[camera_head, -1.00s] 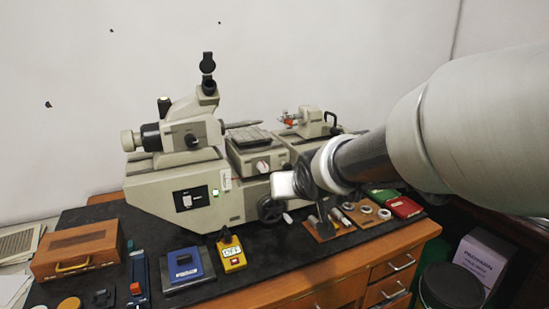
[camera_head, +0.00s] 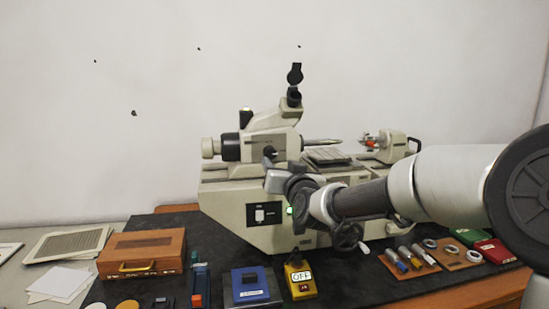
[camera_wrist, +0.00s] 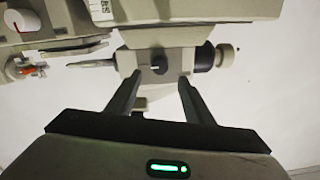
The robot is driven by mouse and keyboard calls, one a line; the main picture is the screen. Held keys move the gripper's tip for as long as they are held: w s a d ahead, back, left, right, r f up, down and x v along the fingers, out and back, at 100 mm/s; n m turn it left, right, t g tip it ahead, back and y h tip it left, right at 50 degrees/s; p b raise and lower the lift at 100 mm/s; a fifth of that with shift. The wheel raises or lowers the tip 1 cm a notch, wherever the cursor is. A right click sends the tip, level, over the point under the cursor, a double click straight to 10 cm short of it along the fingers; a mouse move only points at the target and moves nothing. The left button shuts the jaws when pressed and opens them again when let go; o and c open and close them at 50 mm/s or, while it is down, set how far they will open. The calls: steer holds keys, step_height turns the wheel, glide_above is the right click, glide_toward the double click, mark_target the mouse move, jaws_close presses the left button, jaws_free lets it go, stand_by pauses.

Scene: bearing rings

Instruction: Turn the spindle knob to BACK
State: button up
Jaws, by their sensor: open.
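The beige measuring machine (camera_head: 232,205) stands on the dark bench top. Contact or remaining distance cannot be told. In the head view my gripper (camera_head: 268,162) is at the headstock front and partly covers the knob.
The eyepiece tube (camera_head: 294,95) rises above the headstock, and a handwheel (camera_head: 346,237) sits low in front. A wooden box (camera_head: 142,255), a blue device (camera_head: 250,284), a yellow OFF box (camera_head: 299,279) and a board of rings (camera_head: 450,254) lie on the bench.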

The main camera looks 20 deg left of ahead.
mark_target(271, 155)
steer(key=x, duration=0.8)
steer(key=shift+w+a+p, duration=0.2)
steer(key=shift+w+p, duration=0.05)
steer(key=shift+p, duration=0.05)
steer(key=c, duration=1)
